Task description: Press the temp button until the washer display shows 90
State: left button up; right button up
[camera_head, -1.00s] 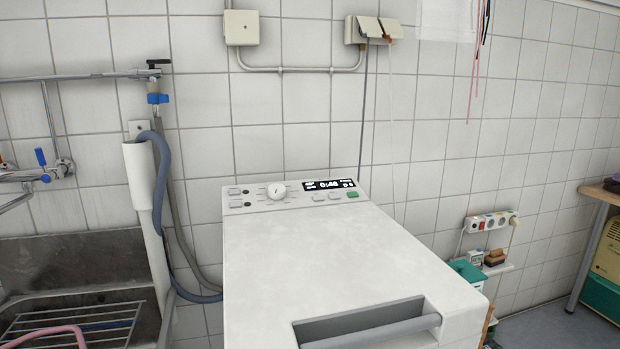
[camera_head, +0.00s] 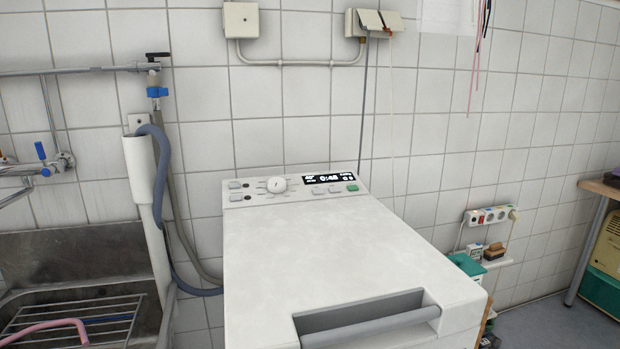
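The white top-loading washer (camera_head: 340,245) stands in the middle against the tiled wall. Its control panel (camera_head: 300,189) runs along the back edge of the top. The dark display (camera_head: 328,179) is lit and shows "0:46" or similar in its middle, with smaller text at both sides too small to read surely. A white round dial (camera_head: 277,184) sits left of the display. A green button (camera_head: 352,188) and several pale buttons (camera_head: 326,192) lie below the display; their labels are unreadable. More small buttons (camera_head: 235,191) are at the panel's left end. Neither gripper is in view.
A metal sink (camera_head: 75,262) with a wire rack (camera_head: 70,320) is at the left. A white pipe with a grey-blue hose (camera_head: 160,180) stands between sink and washer. A power strip (camera_head: 490,215) and small shelf are at the right. The washer's top is clear.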

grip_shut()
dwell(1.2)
